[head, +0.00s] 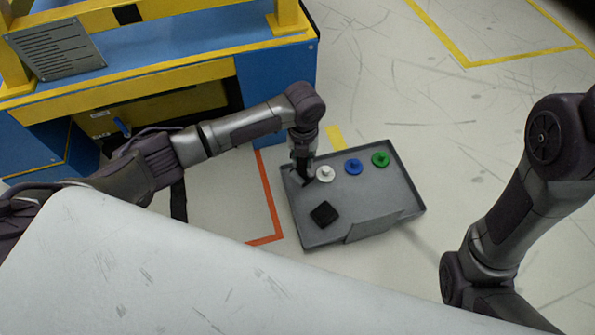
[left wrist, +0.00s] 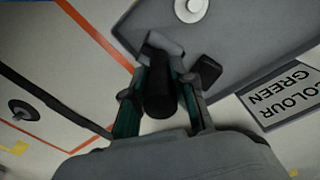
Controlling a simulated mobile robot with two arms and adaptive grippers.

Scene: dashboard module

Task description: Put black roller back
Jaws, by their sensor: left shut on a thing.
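My left gripper (head: 307,181) is over the left end of the grey tray (head: 372,205). In the left wrist view, the left gripper (left wrist: 159,95) is shut on a black roller (left wrist: 157,92), a dark cylinder between its two fingers. In the head view the roller is hard to separate from the dark fingers. A white round piece (head: 325,173), a blue one (head: 353,166) and a green one (head: 380,159) stand in a row along the tray's far side. The right arm shows at the right, but its gripper is out of view.
A dark square block (head: 325,213) lies in the tray near its front left. A "COLOUR GREEN" label (left wrist: 285,97) is on the tray's front. A blue and yellow bench (head: 270,70) stands at the upper left. The tray's right part is clear.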

